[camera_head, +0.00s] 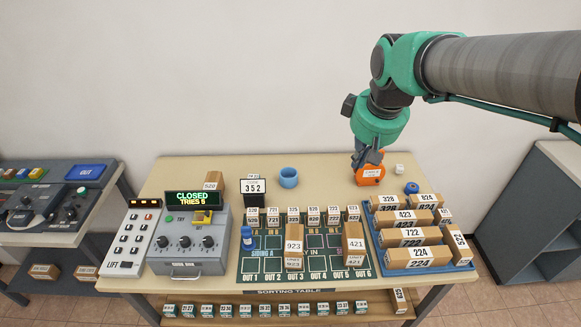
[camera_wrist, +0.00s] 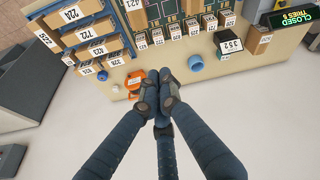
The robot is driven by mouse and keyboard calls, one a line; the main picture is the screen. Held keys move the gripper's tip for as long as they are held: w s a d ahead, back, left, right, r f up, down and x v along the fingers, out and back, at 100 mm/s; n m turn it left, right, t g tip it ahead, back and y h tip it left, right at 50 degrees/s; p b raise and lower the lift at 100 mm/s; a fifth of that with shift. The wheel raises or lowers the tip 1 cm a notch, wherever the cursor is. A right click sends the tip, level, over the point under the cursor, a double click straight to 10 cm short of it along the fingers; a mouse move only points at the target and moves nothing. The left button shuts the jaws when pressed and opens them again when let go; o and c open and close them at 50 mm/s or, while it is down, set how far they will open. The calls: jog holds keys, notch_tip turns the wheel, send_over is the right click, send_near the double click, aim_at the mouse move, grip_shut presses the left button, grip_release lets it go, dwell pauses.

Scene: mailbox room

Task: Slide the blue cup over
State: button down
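The blue cup (camera_head: 288,178) stands upright on the back part of the sorting table, near its middle. It also shows in the wrist view (camera_wrist: 195,63), to the right of my fingertips and apart from them. My gripper (camera_head: 366,157) points down over the back right part of the table, well to the right of the cup. In the wrist view the fingers (camera_wrist: 160,77) are together, with nothing visible between them. An orange labelled object (camera_head: 369,176) lies close to the fingertips. In the wrist view it sits just left of them, and whether they touch cannot be told.
A small white block (camera_head: 399,169) is right of the orange object. A black 352 sign (camera_head: 253,187) stands left of the cup. A row of numbered blocks and a blue tray (camera_head: 465,266) of boxes are in front. The tabletop between cup and orange object is clear.

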jog(key=w+a+f+n+g+p, duration=0.1)
jog(key=w+a+n+p, duration=0.25)
jog(key=w, duration=1.05)
jog(key=n+g+p, duration=0.3)
jog(key=n+p, duration=0.6)
jog(key=p, duration=0.3)
send_over(291, 176)
jog(key=s, duration=0.4)
notch_tip(291, 176, down, 30)
jog(key=shift+w+a+r, duration=0.1)
jog(key=shift+w+r, duration=0.05)
jog(key=shift+f+p, duration=0.7)
jog(key=shift+f, duration=4.25)
